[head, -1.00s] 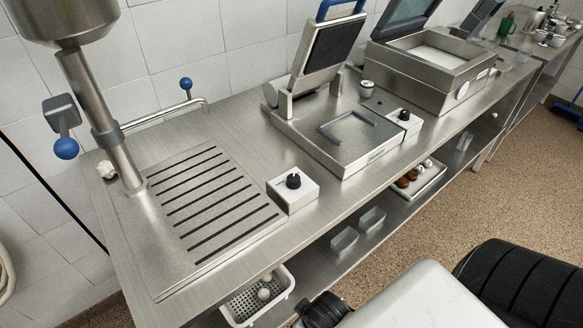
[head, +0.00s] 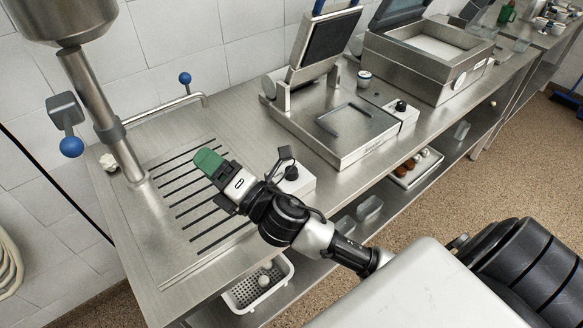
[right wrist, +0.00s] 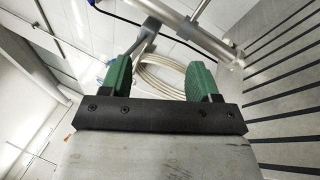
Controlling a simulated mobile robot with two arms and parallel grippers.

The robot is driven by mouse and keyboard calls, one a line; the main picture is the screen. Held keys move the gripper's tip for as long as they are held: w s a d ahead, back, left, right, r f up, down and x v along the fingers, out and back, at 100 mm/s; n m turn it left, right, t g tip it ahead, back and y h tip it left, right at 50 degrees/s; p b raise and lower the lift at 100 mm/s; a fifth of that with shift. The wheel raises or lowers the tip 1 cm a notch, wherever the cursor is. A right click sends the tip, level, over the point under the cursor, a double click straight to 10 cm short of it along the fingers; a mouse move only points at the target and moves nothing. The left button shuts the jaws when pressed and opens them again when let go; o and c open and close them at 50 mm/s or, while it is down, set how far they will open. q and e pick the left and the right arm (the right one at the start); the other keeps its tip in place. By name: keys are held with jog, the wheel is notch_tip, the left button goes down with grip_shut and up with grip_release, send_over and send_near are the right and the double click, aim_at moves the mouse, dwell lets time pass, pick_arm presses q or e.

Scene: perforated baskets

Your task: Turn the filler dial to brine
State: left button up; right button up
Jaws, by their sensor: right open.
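The filler is a steel hopper (head: 65,15) on a slanted pipe (head: 100,110) with blue-knobbed levers, at the left of the counter. A white box with a black dial knob (head: 291,173) stands beside the slotted drain plate (head: 165,265); my right gripper and wrist partly hide it. Its markings are too small to read. My right gripper (head: 208,160) has green fingers and hovers over the drain plate, left of the dial box and apart from it. In the right wrist view the fingers (right wrist: 162,80) are apart with nothing between them. My left gripper is not in view.
A second box with a black knob (head: 401,106) sits beside the steel press (head: 335,125). A vacuum-type machine (head: 425,60) stands farther back. Under the counter are a white perforated basket (head: 258,287) and a tray (head: 416,170). The counter's front edge is clear.

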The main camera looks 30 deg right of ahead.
jog(key=a+r+n+g+y, duration=0.1)
jog(key=a+n+g+y, duration=0.3)
jog(key=n, duration=0.5)
jog(key=a+r+n+g+y, duration=0.1)
jog(key=a+n+g+y, duration=0.1)
jog(key=n+g+y, duration=0.5)
jog(key=n+g+h, duration=0.8)
jog(key=n+h, duration=1.1)
jog(key=n, duration=0.5)
send_over(292, 169)
notch_tip(292, 169, down, 7)
jog(key=shift+f+g+p, duration=0.3)
jog(key=shift+f, duration=0.15)
notch_tip(292, 169, down, 8)
jog(key=shift+f+p, duration=0.25)
jog(key=shift+p, duration=0.9)
jog(key=shift+f, duration=0.7)
